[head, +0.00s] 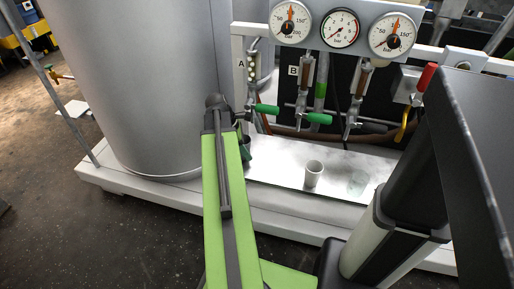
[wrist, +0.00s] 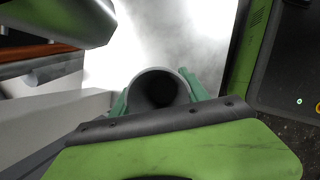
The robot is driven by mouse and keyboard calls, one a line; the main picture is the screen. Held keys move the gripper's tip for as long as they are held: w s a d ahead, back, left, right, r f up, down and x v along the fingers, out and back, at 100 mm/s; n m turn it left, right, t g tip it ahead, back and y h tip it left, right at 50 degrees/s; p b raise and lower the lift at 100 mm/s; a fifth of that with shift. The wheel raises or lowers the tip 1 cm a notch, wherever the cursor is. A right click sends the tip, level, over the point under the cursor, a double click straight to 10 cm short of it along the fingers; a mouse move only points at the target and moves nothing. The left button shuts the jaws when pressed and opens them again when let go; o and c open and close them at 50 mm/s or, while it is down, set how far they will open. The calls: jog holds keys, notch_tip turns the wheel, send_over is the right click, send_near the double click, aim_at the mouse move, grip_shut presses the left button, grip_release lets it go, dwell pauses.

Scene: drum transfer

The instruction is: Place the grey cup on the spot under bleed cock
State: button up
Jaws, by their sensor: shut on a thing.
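My gripper (wrist: 157,93) is shut on a grey cup (wrist: 160,76), whose round rim and dark inside show between the green fingers in the wrist view. In the head view my gripper (head: 245,146) is at the left end of the pale tray (head: 283,170), and my arm hides most of it and the cup. Cocks with green handles (head: 266,109) (head: 318,118) hang above the tray, to the right of my gripper. I cannot tell which is the bleed cock, and no marked spot shows clearly.
A big grey drum (head: 150,80) stands to the left. Gauges (head: 340,27) sit above the cocks. A red-handled valve (head: 427,77) is at the right.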

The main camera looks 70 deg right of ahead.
jog(key=shift+s+d, duration=0.2)
jog(key=shift+s, duration=0.25)
jog(key=s, duration=0.1)
jog(key=s+d+f+b, duration=0.1)
jog(key=shift+s+d, duration=0.15)
jog(key=shift+s, duration=0.15)
jog(key=shift+r, duration=0.2)
jog(key=shift+f, duration=0.15)
jog(key=o, duration=1.3)
